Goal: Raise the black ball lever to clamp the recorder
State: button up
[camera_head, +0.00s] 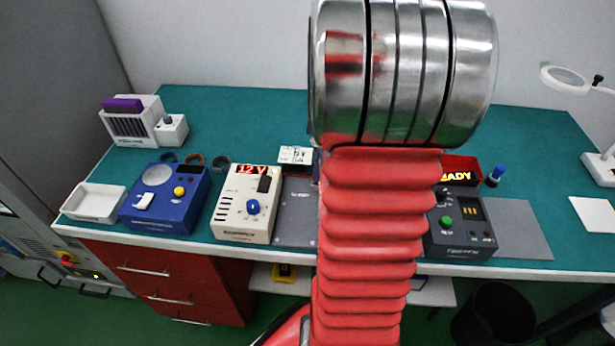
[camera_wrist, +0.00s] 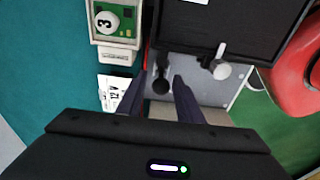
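A dark ball lever (camera_wrist: 161,84) stands on a grey base plate (camera_wrist: 205,93) in the wrist view. My gripper (camera_wrist: 160,78) is open, with one dark finger on each side of the lever; I cannot tell if either finger touches it. A large black box (camera_wrist: 230,28), which looks like the recorder, lies just beyond the lever, with a white knob (camera_wrist: 220,70) on its near side. In the head view, my arm hides the gripper, the lever and the box; part of the grey plate (camera_head: 295,220) shows left of the arm.
A cream 12 V supply (camera_head: 236,218) and a blue device (camera_head: 160,205) stand left. A black unit (camera_head: 461,225) stands right of my arm. In the wrist view, a green-faced device (camera_wrist: 127,22) and a 12 V card (camera_wrist: 112,92) lie left of the fingers.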

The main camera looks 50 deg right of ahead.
jog(key=shift+r, duration=4.5)
